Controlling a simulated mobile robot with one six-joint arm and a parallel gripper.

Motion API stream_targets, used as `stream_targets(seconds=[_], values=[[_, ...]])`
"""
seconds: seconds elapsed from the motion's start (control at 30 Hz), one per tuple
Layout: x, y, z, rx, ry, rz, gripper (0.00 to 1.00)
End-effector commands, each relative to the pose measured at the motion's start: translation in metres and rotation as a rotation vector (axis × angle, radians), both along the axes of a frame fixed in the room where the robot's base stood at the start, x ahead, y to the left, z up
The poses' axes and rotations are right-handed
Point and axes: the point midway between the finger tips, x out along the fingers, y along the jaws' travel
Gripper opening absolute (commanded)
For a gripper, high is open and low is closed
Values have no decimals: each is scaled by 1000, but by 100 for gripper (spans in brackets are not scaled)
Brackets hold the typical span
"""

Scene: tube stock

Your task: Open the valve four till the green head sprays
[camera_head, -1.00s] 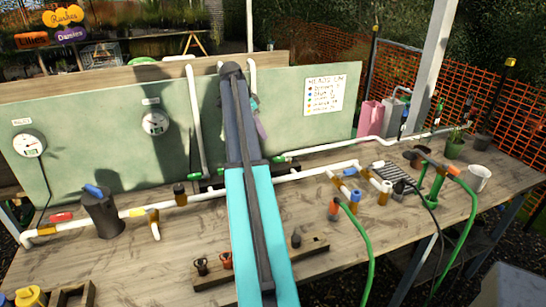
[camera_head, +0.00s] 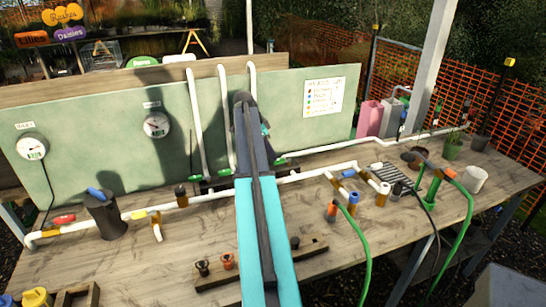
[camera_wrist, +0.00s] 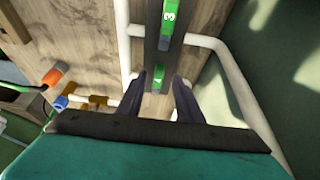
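My gripper (camera_wrist: 167,80) is open, with its two dark fingers pointing at a dark strip under the panel. In the wrist view a small green valve handle (camera_wrist: 157,82) lies between the fingertips; its mark is too small to read surely. Whether the fingers touch it cannot be told. A green valve handle marked 3 (camera_wrist: 168,20) sits farther along the strip. In the head view a green handle (camera_head: 281,161) shows right of my arm and another (camera_head: 195,179) to its left. My arm hides part of the valve row and the fingertips. I cannot make out any spray.
White pipes (camera_head: 196,110) rise up the green panel (camera_head: 75,135), and a long white pipe (camera_head: 320,174) runs across the table. A white sign (camera_head: 324,96) and gauges (camera_head: 157,125) hang on the panel.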

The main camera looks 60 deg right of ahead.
Motion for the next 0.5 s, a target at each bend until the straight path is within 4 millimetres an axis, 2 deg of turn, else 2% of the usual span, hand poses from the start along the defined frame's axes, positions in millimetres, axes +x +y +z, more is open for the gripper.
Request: stream_targets(seconds=[0.2,0.5], values=[[-7,-8,-22,1,1,-2,33],[-10,-12,-35,0,0,-1,33]])
